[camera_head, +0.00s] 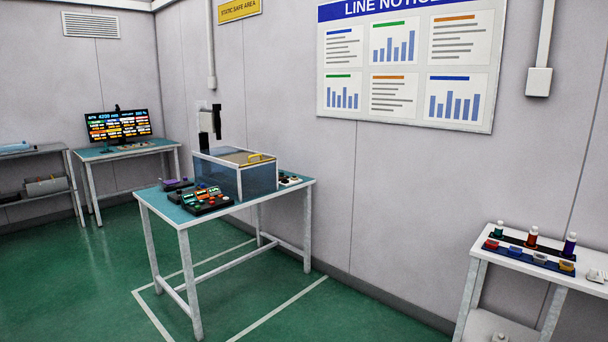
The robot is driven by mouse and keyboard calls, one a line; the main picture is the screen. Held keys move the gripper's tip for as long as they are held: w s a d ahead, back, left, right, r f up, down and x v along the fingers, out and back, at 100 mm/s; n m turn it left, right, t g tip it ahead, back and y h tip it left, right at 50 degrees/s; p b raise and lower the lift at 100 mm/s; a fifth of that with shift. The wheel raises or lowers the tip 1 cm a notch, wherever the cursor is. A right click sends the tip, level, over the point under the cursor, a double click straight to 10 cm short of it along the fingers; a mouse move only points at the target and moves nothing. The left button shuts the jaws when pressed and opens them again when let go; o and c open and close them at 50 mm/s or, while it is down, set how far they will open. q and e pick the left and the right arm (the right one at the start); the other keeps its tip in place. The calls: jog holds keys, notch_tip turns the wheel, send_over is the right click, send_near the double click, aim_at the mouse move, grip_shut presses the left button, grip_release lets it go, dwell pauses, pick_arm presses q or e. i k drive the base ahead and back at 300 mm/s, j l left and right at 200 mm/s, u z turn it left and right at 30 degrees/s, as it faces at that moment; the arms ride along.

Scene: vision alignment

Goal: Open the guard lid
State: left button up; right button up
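The guard box (232,178) stands on a teal-topped table (168,212) in the middle of the view. It has bluish see-through walls. Its lid (233,155) lies flat across the top and looks closed, with a yellow handle (256,157) at its right front edge. A dark upright device (212,122) rises behind the box. Neither of my grippers shows in this view.
A control panel (206,200) with lit buttons sits in front of the box. A white side table (540,267) with bottles and coloured parts stands at the right. A monitor desk (125,151) is at the back left. Green floor is open in front.

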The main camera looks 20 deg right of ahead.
aim_at(242, 158)
jog(key=i+j+z, duration=0.1)
jog(key=i+z, duration=0.35)
jog(key=i, duration=2.3)
jog(key=i+l, duration=0.4)
jog(key=i, duration=0.2)
jog(key=i+l+u, duration=0.15)
jog(key=u, duration=0.2)
jog(key=i+l+u, duration=0.25)
jog(key=u, duration=0.15)
jog(key=i+l+u, duration=0.1)
jog(key=l+u, duration=0.25)
jog(key=i+j, duration=0.05)
jog(key=j, duration=0.05)
